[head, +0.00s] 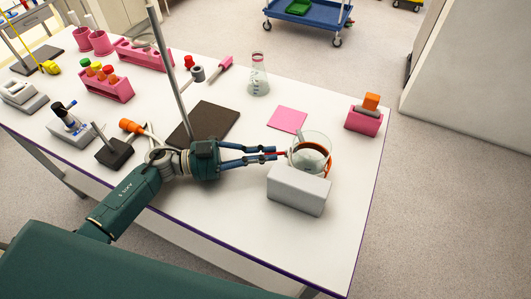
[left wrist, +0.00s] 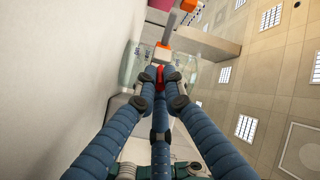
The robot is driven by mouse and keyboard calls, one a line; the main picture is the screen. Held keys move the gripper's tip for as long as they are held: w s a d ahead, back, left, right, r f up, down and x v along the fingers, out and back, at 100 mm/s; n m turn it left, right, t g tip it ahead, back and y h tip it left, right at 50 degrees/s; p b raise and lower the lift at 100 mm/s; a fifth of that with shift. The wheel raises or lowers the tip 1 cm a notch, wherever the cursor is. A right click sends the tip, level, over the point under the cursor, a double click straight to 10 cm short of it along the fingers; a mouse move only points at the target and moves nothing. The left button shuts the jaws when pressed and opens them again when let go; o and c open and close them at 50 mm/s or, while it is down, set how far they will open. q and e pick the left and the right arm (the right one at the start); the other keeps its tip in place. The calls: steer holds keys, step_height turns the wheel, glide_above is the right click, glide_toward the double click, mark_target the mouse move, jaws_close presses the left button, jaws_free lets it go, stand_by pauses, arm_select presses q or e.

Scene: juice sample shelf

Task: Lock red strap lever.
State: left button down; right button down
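A clear round glass vessel (head: 318,142) with an orange band (head: 327,163) stands at the right part of the table, behind a grey block. My left gripper (head: 276,153) reaches it from the left. Its fingertips are close together at the small red lever (head: 284,153) on the vessel's left side. In the left wrist view, the fingertips of my left gripper (left wrist: 161,78) close in around the red lever (left wrist: 159,74), with the glass (left wrist: 134,62) and an orange part (left wrist: 163,47) just beyond. The exact contact is small and partly hidden. My right gripper is not in view.
The grey block (head: 298,191) stands close in front of the vessel. A pink mat (head: 287,119), a conical flask (head: 259,75) and a pink holder with an orange-topped item (head: 363,121) are behind. A dark mat (head: 211,121) and a metal rod (head: 168,70) are beside my arm. The table's right front corner is clear.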

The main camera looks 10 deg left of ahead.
arm_select(q)
steer(key=n+t+y+p, duration=0.1)
steer(key=p, duration=0.1)
steer(key=s+n+t+p, duration=0.1)
steer(key=t+p, duration=0.1)
steer(key=d+n+t+y+p, duration=0.1)
steer(key=p, duration=0.1)
steer(key=shift+s+r+n+t+y, duration=0.3)
steer(key=shift+s+f+n+t+y+p, duration=0.1)
steer(key=shift+f+n+t+y+p, duration=0.25)
steer(key=shift+t+y, duration=0.3)
steer(key=c, duration=1.9)
jaws_free()
steer(key=shift+o, duration=0.2)
steer(key=shift+v, duration=4)
